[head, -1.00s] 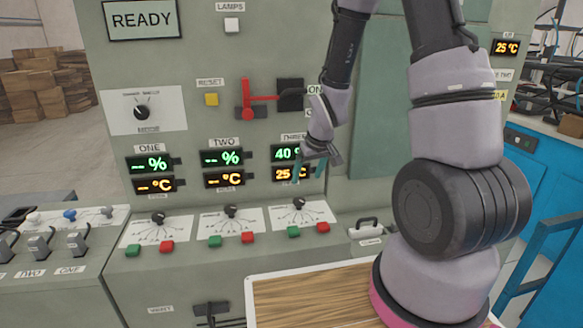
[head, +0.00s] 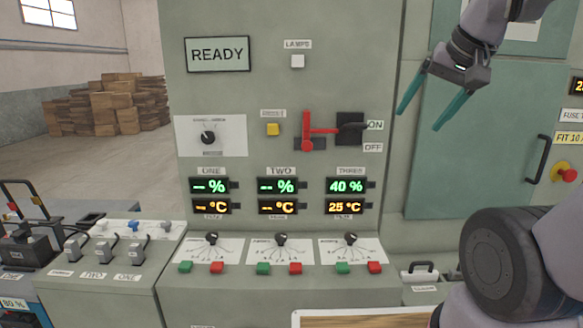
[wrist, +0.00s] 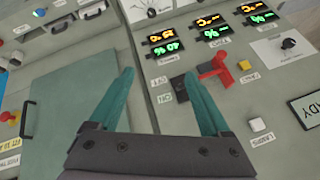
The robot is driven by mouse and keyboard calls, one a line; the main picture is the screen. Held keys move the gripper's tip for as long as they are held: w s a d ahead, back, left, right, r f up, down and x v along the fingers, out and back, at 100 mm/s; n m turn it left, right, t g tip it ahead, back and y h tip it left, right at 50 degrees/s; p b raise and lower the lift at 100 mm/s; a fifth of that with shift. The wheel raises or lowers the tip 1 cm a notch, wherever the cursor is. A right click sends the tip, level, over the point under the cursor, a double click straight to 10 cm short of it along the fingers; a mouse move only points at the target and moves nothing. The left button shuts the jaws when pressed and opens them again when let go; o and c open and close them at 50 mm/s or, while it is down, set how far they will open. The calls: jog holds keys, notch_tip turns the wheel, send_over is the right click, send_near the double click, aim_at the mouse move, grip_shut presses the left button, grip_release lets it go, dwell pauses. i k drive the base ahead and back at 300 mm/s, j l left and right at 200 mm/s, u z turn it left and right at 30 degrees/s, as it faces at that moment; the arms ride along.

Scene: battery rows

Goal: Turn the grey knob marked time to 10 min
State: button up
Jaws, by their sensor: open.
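No grey knob with a readable "time" mark shows. Three dark knobs stand on white dial plates under columns ONE (head: 211,238), TWO (head: 281,239) and THREE (head: 351,239); their small dial labels are too blurred to read. Another dark knob (head: 208,137) sits on a white plate at the upper left of the panel, and it also shows in the wrist view (wrist: 289,43). My gripper (head: 422,118) is open and empty, up at the right in front of the teal door, well apart from these knobs. Its teal fingers (wrist: 158,73) spread apart in the wrist view.
Red and green buttons (head: 217,267) sit below the dials. The teal door (head: 470,150) is behind my gripper. A red emergency button (head: 568,174) is at the right.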

aim_at(166, 225)
jog(key=u, duration=1.65)
